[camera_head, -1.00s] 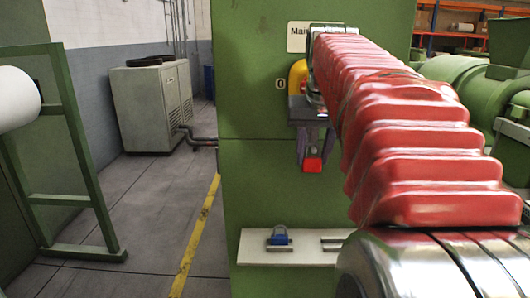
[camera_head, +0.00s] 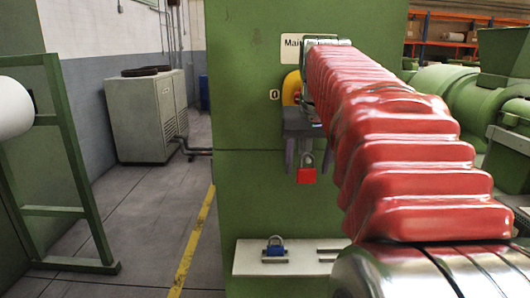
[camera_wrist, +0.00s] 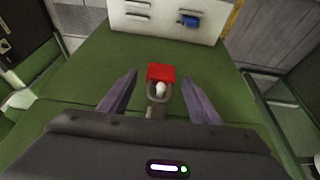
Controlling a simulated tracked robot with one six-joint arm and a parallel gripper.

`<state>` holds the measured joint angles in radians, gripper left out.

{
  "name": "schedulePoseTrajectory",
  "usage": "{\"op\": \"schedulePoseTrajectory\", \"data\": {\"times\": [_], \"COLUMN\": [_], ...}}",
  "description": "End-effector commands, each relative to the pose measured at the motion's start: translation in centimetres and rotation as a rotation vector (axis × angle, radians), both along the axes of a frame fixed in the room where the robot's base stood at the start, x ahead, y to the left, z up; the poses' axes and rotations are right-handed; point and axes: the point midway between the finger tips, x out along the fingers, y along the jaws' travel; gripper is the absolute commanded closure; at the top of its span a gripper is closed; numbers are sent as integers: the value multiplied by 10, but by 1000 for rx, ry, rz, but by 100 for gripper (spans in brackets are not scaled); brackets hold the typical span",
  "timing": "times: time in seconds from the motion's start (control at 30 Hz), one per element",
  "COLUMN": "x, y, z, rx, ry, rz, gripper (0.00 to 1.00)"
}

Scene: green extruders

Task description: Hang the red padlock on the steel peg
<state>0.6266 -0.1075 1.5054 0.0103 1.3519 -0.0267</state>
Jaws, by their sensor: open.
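The red padlock (camera_head: 306,175) hangs with its body down and its shackle up, in front of the green panel. In the wrist view the red padlock (camera_wrist: 161,73) lies between my fingers, apart from both. The pale rounded end of the steel peg (camera_wrist: 160,89) shows inside the shackle loop, so the padlock appears to hang on it. In the head view my gripper hides the peg. My gripper (camera_head: 307,167) is open, with one finger on each side of the padlock; it also shows in the wrist view (camera_wrist: 160,77).
A white ledge (camera_head: 248,258) low on the green panel (camera_head: 245,190) carries a blue padlock (camera_head: 274,247) and steel bars (camera_head: 328,250). A yellow rounded part (camera_head: 291,88) is beside my gripper. A green frame (camera_head: 75,150) stands at left, with clear floor between.

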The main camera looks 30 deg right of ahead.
Motion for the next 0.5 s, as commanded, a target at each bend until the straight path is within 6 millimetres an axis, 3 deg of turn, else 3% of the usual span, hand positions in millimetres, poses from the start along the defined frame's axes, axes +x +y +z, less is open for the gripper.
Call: {"op": "schedulePoseTrajectory", "data": {"times": [0.23,0.5], "x": [-6,-21], "y": [5,14], "z": [20,62], "rx": [-2,-3], "ry": [-2,-4], "rz": [0,0], "gripper": [43,43]}}
